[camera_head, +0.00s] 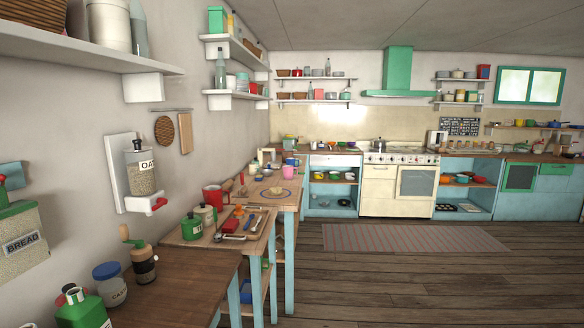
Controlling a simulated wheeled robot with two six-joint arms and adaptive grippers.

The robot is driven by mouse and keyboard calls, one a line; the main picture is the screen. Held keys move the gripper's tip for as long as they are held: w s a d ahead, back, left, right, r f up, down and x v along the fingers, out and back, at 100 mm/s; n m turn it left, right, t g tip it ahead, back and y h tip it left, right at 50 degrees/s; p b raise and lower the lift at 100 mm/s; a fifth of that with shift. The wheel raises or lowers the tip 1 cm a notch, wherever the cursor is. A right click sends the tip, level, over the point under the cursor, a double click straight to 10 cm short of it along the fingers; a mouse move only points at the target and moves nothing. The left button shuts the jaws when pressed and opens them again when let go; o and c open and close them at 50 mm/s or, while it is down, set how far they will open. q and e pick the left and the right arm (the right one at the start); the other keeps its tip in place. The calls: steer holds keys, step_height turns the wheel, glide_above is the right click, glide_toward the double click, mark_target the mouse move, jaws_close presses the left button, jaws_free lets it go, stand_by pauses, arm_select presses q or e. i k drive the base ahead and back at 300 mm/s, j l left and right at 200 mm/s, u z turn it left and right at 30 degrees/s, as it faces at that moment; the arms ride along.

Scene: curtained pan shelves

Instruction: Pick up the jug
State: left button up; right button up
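Neither of my grippers is in view. No vessel is clearly marked as the jug, and several look jug-like. A red vessel with a handle (214,197) stands at the back of the wooden table by the left wall. A cream lidded pot (205,215) and a green lidded canister (192,228) stand just in front of it. A pink vessel (289,172) stands on the farther table. A green bottle-like container (82,309) stands on the nearest counter at the lower left.
A coffee grinder (143,264) and a blue-lidded jar (108,284) stand on the near counter (185,290). An oat dispenser (141,170) hangs on the left wall. The wooden floor (390,283) to the right is open, with a striped rug (410,238).

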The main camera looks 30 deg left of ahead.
mark_target(291, 162)
steer(key=i+j+u, duration=0.1)
steer(key=i, duration=0.55)
steer(key=i+j+u, duration=0.1)
steer(key=i, duration=0.6)
steer(key=i+j+u, duration=0.1)
steer(key=i, duration=0.6)
steer(key=i+u, duration=0.1)
steer(key=i, duration=0.55)
steer(key=i+u, duration=0.1)
steer(key=i, duration=0.6)
steer(key=i+l+u, duration=0.1)
steer(key=i, duration=0.6)
steer(key=i+l+u, duration=0.1)
steer(key=i, duration=0.55)
steer(key=i+l+u, duration=0.1)
steer(key=i+l, duration=0.15)
steer(key=i, duration=0.45)
